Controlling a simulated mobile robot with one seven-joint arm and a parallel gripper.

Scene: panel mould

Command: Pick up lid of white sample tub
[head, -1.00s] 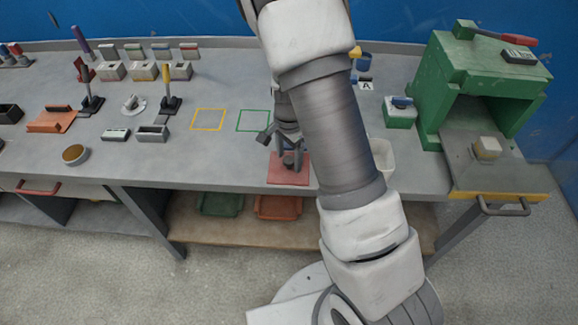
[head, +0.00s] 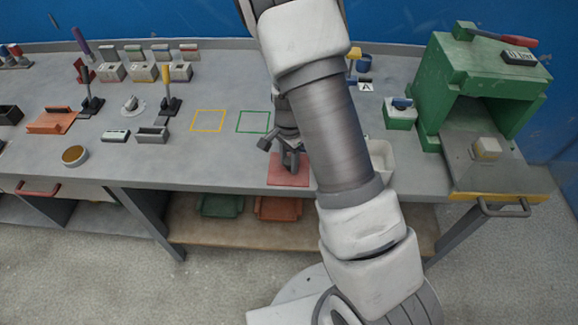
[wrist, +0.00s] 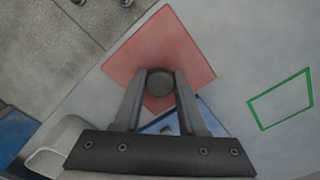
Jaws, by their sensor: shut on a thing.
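My gripper (wrist: 160,82) is shut on a small dark grey round piece (wrist: 160,84) above the red mat (wrist: 186,52). I cannot tell whether this piece is the tub's lid or its knob. In the head view my gripper (head: 290,162) points down at the same red mat (head: 283,180), and the fingers hide most of the piece. An open white container (head: 381,158) stands right of my arm, partly hidden by it. A round white-rimmed dish with brown contents (head: 75,156) sits near the bench's front left. I cannot tell which is the sample tub.
A green machine (head: 430,90) stands at the right end. A green and white box (head: 400,115) is beside it. A yellow outline (head: 207,121) and a green outline (head: 253,121) mark empty bench. Several small blocks and holders crowd the left. My arm hides the bench behind it.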

